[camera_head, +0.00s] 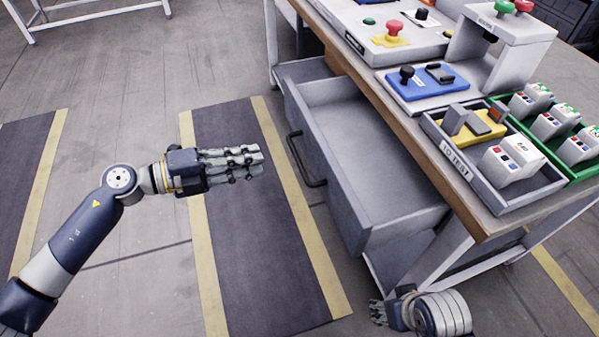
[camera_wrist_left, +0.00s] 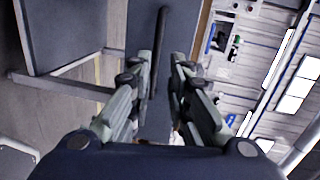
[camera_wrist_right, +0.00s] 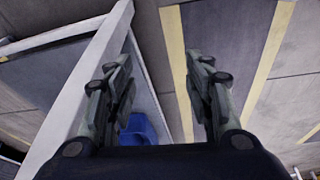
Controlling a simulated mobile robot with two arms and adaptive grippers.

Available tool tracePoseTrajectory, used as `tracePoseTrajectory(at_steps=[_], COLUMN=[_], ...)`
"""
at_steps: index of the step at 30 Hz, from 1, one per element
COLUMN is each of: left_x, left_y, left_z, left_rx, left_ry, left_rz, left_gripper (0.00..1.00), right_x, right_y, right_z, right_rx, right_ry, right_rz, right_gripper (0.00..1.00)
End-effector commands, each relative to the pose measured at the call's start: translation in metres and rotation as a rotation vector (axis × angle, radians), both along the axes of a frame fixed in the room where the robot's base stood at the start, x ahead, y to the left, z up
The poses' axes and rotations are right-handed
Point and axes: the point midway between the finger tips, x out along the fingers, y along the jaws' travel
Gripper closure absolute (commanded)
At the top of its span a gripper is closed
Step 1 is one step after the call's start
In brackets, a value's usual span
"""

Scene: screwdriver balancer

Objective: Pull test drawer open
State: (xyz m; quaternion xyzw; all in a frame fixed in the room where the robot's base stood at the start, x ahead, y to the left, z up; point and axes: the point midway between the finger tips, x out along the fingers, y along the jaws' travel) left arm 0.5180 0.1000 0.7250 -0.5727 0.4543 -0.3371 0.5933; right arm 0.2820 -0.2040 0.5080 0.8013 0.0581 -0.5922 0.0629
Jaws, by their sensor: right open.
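The grey test drawer (camera_head: 372,118) is pulled out from under the workbench and looks empty inside. Its dark bar handle (camera_head: 304,160) is on the front face. My left gripper (camera_head: 262,158) is in front of the handle with a small gap, not touching it. In the left wrist view my left gripper's fingers (camera_wrist_left: 160,95) are apart and empty, with the handle (camera_wrist_left: 159,45) beyond them. My right gripper (camera_head: 376,312) is low beside the bench leg, below the drawer. In the right wrist view its fingers (camera_wrist_right: 158,85) are apart with nothing between them.
The workbench top (camera_head: 455,205) carries a grey "TO TEST" tray (camera_head: 450,165), a green tray (camera_head: 590,168) with several devices, and a blue fixture (camera_head: 428,82). A blue object (camera_wrist_right: 140,128) shows low in the right wrist view. The striped floor mat (camera_head: 235,220) is clear.

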Motion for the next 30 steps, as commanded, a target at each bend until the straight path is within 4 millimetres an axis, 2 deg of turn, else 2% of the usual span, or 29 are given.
tracePoseTrajectory(at_steps=[3, 7, 11, 21, 25, 30], left_x=[-0.012, -0.015, -0.01, 0.01, 0.014, 0.017], left_y=[-0.005, -0.011, -0.028, -0.086, -0.099, -0.106], left_z=[-0.002, -0.001, -0.004, -0.016, -0.02, -0.022], left_rx=[0.057, 0.074, 0.072, 0.071, 0.072, 0.074], left_ry=[-0.038, -0.051, -0.051, -0.051, -0.049, -0.049], left_rz=[-0.055, -0.075, -0.076, -0.073, -0.071, -0.071], left_gripper=[0.83, 0.83, 0.83, 0.83, 0.83, 0.83], right_x=[-0.004, -0.006, -0.007, -0.009, -0.009, -0.009], right_y=[-0.001, -0.001, -0.001, -0.002, -0.002, -0.002], right_z=[0.009, 0.016, 0.019, 0.02, 0.019, 0.018], right_rx=[0.001, 0.0, 0.0, 0.001, 0.001, 0.001], right_ry=[-0.009, -0.011, -0.012, -0.014, -0.014, -0.014], right_rz=[-0.001, -0.001, -0.001, -0.002, -0.002, -0.001], right_gripper=[0.52, 0.52, 0.52, 0.52, 0.52, 0.52])
